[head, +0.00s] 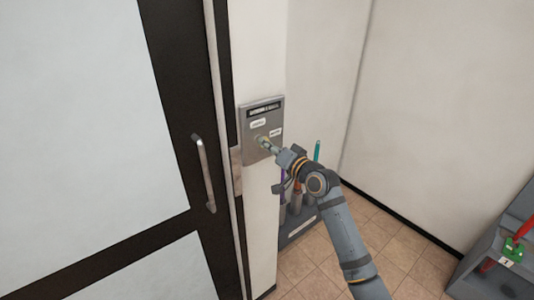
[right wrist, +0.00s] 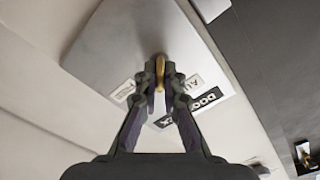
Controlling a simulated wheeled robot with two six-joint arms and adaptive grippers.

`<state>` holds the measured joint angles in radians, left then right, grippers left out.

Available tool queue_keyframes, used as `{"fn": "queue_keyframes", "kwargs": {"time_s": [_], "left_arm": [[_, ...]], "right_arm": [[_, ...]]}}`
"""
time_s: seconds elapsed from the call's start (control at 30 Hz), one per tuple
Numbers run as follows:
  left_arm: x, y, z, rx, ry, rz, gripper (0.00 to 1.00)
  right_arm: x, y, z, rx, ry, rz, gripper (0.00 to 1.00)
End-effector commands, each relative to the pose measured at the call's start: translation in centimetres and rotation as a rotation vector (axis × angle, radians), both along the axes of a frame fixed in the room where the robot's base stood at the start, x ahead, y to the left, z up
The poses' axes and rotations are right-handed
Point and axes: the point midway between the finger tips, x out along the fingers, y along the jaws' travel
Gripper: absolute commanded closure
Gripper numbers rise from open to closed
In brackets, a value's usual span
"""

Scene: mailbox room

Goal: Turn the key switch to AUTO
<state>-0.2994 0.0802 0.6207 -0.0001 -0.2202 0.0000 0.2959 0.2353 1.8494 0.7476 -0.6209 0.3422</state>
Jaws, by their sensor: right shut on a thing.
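The key switch panel (head: 262,114) is a grey metal plate on the narrow wall strip right of the door. It has a dark title strip on top and small white labels. My right gripper (head: 266,144) reaches the lower part of the plate. In the right wrist view, its fingers (right wrist: 160,84) are shut on the brass-coloured key (right wrist: 160,66), which stands between the tips against the plate (right wrist: 130,45). Parts of the AUTO label (right wrist: 195,81) and the dark title label (right wrist: 207,99) show beside the fingers. The label the key points at cannot be told. My left gripper is out of view.
A glass door with a dark frame and a vertical handle (head: 204,173) stands just left of the panel. A grey rack (head: 298,228) with umbrellas is below it, behind my arm. A grey unit with a green and red item (head: 513,249) stands at lower right. Tiled floor is open between.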

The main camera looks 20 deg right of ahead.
Motion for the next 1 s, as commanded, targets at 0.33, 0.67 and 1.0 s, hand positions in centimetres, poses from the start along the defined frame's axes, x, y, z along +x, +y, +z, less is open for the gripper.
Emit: {"fn": "queue_keyframes", "kwargs": {"time_s": [0.33,0.67,1.0], "left_arm": [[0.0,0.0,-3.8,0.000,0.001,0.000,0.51],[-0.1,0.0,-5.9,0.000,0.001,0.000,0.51],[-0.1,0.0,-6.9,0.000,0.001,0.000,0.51]], "right_arm": [[0.0,0.0,-0.5,-0.307,-0.110,0.000,1.00],[0.0,0.0,-0.4,-0.549,-0.197,0.000,1.00],[0.0,0.0,-0.2,-0.684,-0.246,0.000,1.00]]}}
